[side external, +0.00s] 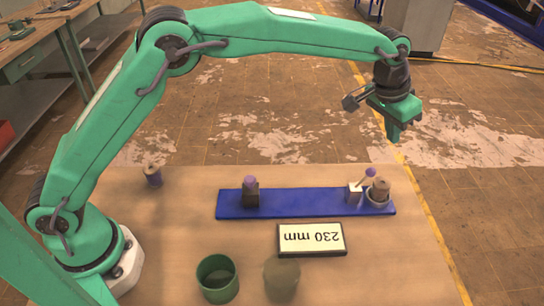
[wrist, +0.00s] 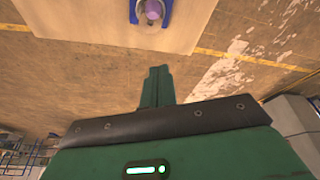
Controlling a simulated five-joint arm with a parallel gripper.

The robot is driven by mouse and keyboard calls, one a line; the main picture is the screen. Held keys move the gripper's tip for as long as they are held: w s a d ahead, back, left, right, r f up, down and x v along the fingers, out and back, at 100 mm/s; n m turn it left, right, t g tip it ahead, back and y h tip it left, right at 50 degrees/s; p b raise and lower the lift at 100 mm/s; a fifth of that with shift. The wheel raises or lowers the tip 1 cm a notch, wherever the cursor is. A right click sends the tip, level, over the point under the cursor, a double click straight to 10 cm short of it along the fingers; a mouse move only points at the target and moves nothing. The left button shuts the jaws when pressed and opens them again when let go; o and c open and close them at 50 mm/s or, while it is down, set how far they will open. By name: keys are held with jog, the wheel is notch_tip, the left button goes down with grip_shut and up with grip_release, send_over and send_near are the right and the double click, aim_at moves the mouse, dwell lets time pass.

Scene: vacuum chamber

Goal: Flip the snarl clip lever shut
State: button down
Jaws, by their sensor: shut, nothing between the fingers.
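A lever with a purple ball knob (side external: 370,172) rises at a tilt to the right from a small pale block (side external: 354,194) on the blue rail; I take this as the snarl clip lever. Its knob leans near a brown cylinder (side external: 380,187) seated in a grey cup at the rail's right end. In the wrist view a purple knob (wrist: 153,10) shows at the top edge, over the rail's end; the rest is cut off. My gripper (side external: 393,136) is shut and empty, high above and beyond the rail's right end, apart from everything. Its shut fingers (wrist: 159,72) point up in the wrist view.
The blue rail (side external: 300,204) also carries a dark block with a purple top (side external: 250,190). An upside-down "230 mm" sign (side external: 312,239), a green cup (side external: 217,279), a brownish round piece (side external: 281,275) and a small spool (side external: 153,175) stand on the tabletop (side external: 180,225). Air around my gripper is clear.

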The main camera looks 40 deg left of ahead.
aim_at(364, 179)
jog(key=x, duration=0.8)
jog(key=shift+s+a+f, duration=0.15)
jog(key=shift+a+f, duration=0.05)
jog(key=shift+f, duration=0.3)
jog(key=shift+s+a, duration=0.25)
jog(key=shift+s, duration=0.45)
jog(key=shift+s+a, duration=0.3)
jog(key=shift+s, duration=0.45)
jog(key=shift+s+a+r+t+h, duration=0.25)
jog(key=shift+s+a+t+h, duration=0.25)
jog(key=shift+t, duration=0.3)
jog(key=shift+s+a+r+t, duration=0.15)
jog(key=shift+s+a+t, duration=0.15)
jog(key=shift+t, duration=0.1)
jog(key=shift+s+a+r, duration=0.15)
jog(key=shift+s+a, duration=0.95)
jog(key=shift+r, duration=0.2)
